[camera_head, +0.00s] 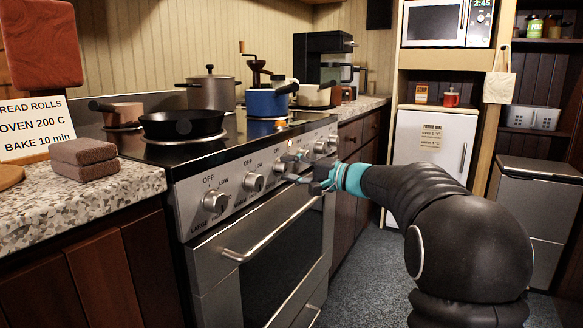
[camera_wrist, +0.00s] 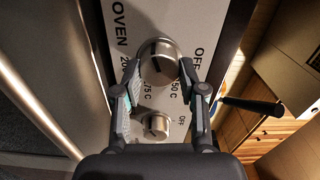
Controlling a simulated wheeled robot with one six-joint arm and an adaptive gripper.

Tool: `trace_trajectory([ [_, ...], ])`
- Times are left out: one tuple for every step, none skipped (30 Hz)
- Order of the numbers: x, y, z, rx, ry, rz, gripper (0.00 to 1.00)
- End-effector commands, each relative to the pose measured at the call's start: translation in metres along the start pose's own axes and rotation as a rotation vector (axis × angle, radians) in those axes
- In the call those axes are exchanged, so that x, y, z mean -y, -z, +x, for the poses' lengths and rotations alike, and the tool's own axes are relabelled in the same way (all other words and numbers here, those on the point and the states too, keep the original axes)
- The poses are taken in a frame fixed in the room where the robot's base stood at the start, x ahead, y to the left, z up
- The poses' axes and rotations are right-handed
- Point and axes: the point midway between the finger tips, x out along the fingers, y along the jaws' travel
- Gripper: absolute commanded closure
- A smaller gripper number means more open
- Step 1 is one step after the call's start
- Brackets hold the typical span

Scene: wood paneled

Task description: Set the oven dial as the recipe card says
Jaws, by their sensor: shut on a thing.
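The recipe card (camera_head: 35,128) stands on the left counter and reads "OVEN 200 C" and "BAKE 10 min"; its top line is partly cut off. The oven (camera_head: 262,262) has a row of metal knobs on its front panel. In the wrist view the oven dial (camera_wrist: 158,58) is a round metal knob beside the word OVEN, with 200, 175 C, 150 C and OFF marked around it. My gripper (camera_wrist: 159,72) has one finger on each side of this dial and is shut on it. I cannot clearly tell which mark the dial points to.
A smaller burner knob (camera_wrist: 156,125) lies between my finger bases. The oven door handle (camera_head: 270,232) juts out below the panel. A black pan (camera_head: 182,124) and a blue pot (camera_head: 267,102) stand on the stovetop. Floor (camera_head: 350,270) is clear before the oven.

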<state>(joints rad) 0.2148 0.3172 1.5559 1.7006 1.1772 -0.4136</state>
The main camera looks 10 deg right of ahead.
Motion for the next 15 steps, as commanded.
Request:
trace_trajectory([
  [0.0007, -0.0001, 0.0002, 0.001, -0.001, 0.046, 0.94],
  [0.0007, -0.0001, 0.0002, 0.001, -0.001, 0.075, 0.94],
  [0.0007, -0.0001, 0.0002, 0.001, -0.001, 0.112, 0.94],
  [0.0008, -0.0001, 0.0002, 0.001, -0.001, 0.141, 0.94],
  [0.0008, -0.0001, 0.0002, 0.001, 0.0, 0.17, 0.94],
  [0.0009, 0.0, 0.0002, 0.0, 0.0, 0.208, 0.94],
  [0.001, 0.0, 0.0002, 0.0, 0.0, 0.236, 0.94],
  [0.0009, -0.0001, 0.0002, 0.0, 0.0, 0.264, 0.94],
  [0.0008, -0.0001, 0.0002, 0.0, 0.0, 0.303, 0.94],
  [0.0007, -0.0002, 0.0002, 0.0, -0.001, 0.331, 0.94],
  [0.0006, -0.0002, 0.0002, 0.0, -0.001, 0.36, 0.94],
  [0.0005, -0.0003, 0.0001, 0.0, -0.001, 0.398, 0.94],
  [0.0005, -0.0003, 0.0002, 0.0, -0.001, 0.427, 0.94],
  [0.0005, -0.0004, 0.0002, 0.0, -0.001, 0.455, 0.94],
  [0.0005, -0.0004, 0.0002, 0.0, -0.001, 0.493, 0.94],
])
